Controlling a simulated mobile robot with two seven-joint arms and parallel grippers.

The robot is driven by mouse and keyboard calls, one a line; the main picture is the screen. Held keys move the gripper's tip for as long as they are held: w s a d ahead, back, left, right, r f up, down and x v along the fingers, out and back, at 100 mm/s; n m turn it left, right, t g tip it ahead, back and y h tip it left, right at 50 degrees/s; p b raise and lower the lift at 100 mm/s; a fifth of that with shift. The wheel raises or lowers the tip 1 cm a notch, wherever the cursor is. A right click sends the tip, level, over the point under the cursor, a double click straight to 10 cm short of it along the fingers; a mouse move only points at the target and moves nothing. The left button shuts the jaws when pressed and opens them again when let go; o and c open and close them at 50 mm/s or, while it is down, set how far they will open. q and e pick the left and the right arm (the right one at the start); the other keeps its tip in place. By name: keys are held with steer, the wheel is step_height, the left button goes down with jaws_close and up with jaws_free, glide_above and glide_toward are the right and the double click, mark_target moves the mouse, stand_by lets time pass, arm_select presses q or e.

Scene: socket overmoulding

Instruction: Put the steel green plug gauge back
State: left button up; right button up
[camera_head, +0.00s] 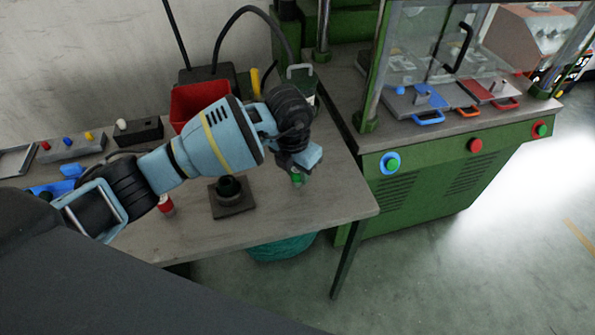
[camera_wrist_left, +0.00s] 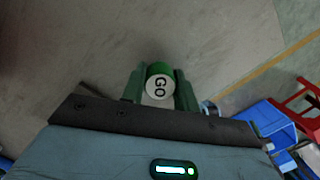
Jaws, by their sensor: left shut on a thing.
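The green plug gauge (camera_wrist_left: 160,84) shows end-on in the left wrist view, with a white face marked "GO". My left gripper (camera_head: 298,179) is shut on it, one dark green finger on each side. In the head view the gripper hangs over the right part of the grey table (camera_head: 325,200), and only a little green shows below it. I cannot tell whether the gauge touches the table. My right gripper is not in view.
A dark square block (camera_head: 232,207) with a round black piece stands left of the gripper. A red and white cylinder (camera_head: 166,205) stands farther left. Behind are a red bin (camera_head: 188,105) and a black block with a white knob (camera_head: 138,131). A green press bench (camera_head: 440,185) stands right.

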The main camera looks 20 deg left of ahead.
mark_target(293, 173)
arm_select(q)
steer(key=shift+f, duration=0.4)
steer(key=shift+f, duration=0.1)
steer(key=o, duration=1.1)
steer(key=shift+f, duration=0.1)
steer(key=shift+c, duration=0.2)
step_height(293, 173, up, 12)
steer(key=s, duration=0.1)
steer(key=shift+s+a+p, duration=0.2)
steer(key=shift+a+p, duration=0.05)
steer(key=shift+p, duration=0.15)
